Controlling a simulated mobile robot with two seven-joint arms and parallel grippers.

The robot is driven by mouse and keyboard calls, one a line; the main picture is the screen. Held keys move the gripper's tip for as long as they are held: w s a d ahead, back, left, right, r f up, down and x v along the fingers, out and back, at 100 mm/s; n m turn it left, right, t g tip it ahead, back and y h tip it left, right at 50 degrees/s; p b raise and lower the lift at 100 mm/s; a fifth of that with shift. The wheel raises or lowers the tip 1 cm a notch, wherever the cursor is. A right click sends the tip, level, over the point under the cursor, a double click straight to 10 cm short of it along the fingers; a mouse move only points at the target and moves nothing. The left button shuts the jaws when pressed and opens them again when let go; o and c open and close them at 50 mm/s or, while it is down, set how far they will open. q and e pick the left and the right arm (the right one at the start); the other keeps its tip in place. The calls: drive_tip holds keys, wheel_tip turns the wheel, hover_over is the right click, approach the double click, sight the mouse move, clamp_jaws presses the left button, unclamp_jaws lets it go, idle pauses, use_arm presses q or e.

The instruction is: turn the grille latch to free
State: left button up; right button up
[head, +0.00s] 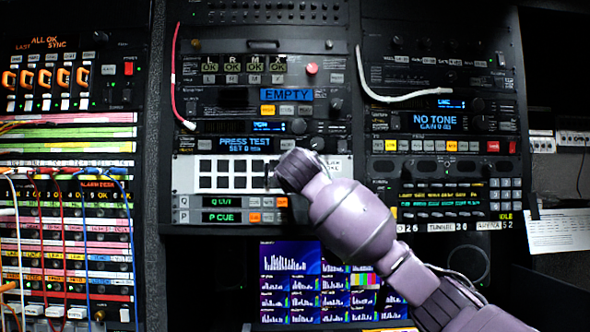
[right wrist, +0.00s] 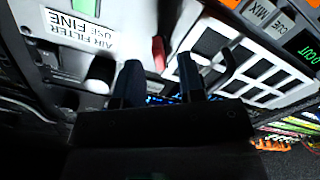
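The white grille panel (head: 187,170) with rows of dark openings sits mid-rack in the head view, its right end hidden behind my right arm (head: 350,218). It also shows tilted in the right wrist view (right wrist: 183,30). A small red lever-like piece (right wrist: 158,52), which may be the latch, stands just beyond and between the fingertips of my right gripper (right wrist: 157,72). The two dark fingers are apart, with nothing visibly held. Whether they touch the red piece I cannot tell. My left gripper is in neither view.
An "AIR FILTER USE FINE" label (right wrist: 76,28) is left of the fingers, and a dark bent handle (right wrist: 229,66) is right of them. Cables hang at the left rack (head: 70,230). Monitors (head: 290,285) are below the grille. A white cable (head: 400,97) loops at upper right.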

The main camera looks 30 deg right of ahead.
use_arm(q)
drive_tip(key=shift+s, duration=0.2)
use_arm(e)
drive_tip(key=shift+w+d, duration=0.35)
drive_tip(key=shift+w, duration=0.1)
drive_tip(key=shift+c, duration=0.4)
clamp_jaws()
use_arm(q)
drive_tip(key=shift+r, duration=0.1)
